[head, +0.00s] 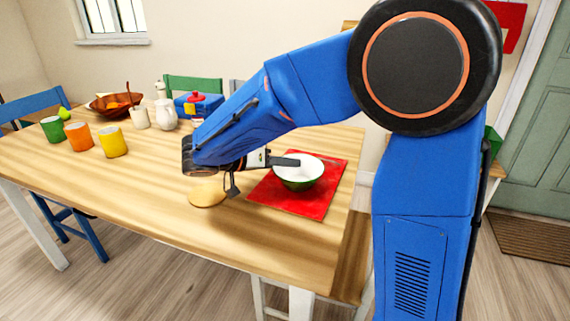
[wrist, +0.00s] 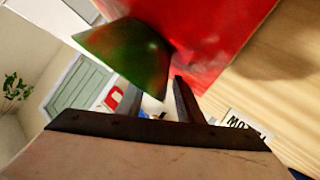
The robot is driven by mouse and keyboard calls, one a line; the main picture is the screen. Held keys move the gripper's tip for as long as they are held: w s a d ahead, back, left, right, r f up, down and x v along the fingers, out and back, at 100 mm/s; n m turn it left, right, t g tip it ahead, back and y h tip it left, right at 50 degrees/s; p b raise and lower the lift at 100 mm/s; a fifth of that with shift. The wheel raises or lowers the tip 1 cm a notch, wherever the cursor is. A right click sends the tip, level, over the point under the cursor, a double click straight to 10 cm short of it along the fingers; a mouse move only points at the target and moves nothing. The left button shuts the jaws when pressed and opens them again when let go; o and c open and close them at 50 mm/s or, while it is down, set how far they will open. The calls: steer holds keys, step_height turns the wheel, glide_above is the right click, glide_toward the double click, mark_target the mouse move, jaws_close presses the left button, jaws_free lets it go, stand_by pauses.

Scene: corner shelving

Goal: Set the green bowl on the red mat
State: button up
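The green bowl (head: 301,184), white inside, is upright over the middle of the red mat (head: 267,196) and appears to rest on it. In the wrist view the bowl (wrist: 122,52) shows its green outside, with the red mat (wrist: 215,35) beside it. My gripper (head: 290,161) is at the bowl's left rim, one dark finger showing over the white inside. In the wrist view my gripper's fingers (wrist: 156,92) stand apart with the edge of the bowl near the gap. The left fingertip is partly hidden by the bowl.
A round tan disc (head: 207,194) lies left of the mat. Green, orange (head: 79,137) and yellow cups stand at the table's left. The front of the table is clear.

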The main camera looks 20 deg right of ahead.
steer(key=v, duration=1.2)
steer(key=shift+w+r, duration=0.1)
steer(key=shift+r, duration=0.05)
